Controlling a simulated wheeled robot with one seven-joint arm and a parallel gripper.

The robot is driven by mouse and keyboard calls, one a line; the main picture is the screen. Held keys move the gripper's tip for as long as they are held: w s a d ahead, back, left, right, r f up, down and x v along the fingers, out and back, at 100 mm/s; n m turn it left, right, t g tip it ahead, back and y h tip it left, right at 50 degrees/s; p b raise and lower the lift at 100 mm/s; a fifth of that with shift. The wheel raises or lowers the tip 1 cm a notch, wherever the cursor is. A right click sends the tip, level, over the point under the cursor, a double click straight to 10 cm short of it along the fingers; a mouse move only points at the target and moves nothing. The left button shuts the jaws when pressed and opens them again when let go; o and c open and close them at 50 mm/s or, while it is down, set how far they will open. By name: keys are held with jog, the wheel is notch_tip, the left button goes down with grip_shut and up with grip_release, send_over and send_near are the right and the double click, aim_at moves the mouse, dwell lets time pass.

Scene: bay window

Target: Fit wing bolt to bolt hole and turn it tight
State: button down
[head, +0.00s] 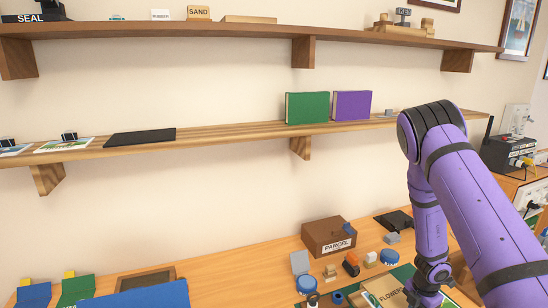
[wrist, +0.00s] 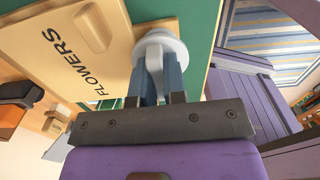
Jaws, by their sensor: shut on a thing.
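In the wrist view my gripper (wrist: 158,78) is shut on a pale grey wing bolt (wrist: 156,40) with a round flange. The bolt stands at the edge of a tan board (wrist: 60,30) marked FLOWERS, over a green surface. The flange appears close to the board; whether the bolt sits in a hole is hidden behind the flange and fingers. In the head view the FLOWERS board (head: 378,296) is at the bottom edge, partly behind my arm. The bolt and fingertips cannot be made out there.
A dark flat item (head: 394,220) lies at the back. Two wall shelves (head: 230,137) hang above. Green and blue folders are at left.

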jog(key=shift+s+a+f, duration=0.1)
jog(key=shift+s+f, duration=0.05)
jog(key=shift+f, duration=0.05)
jog(key=c, duration=1.3)
grip_release()
jog(key=shift+o, duration=1)
jog(key=shift+w+r, duration=0.2)
jog(key=shift+r, duration=4.4)
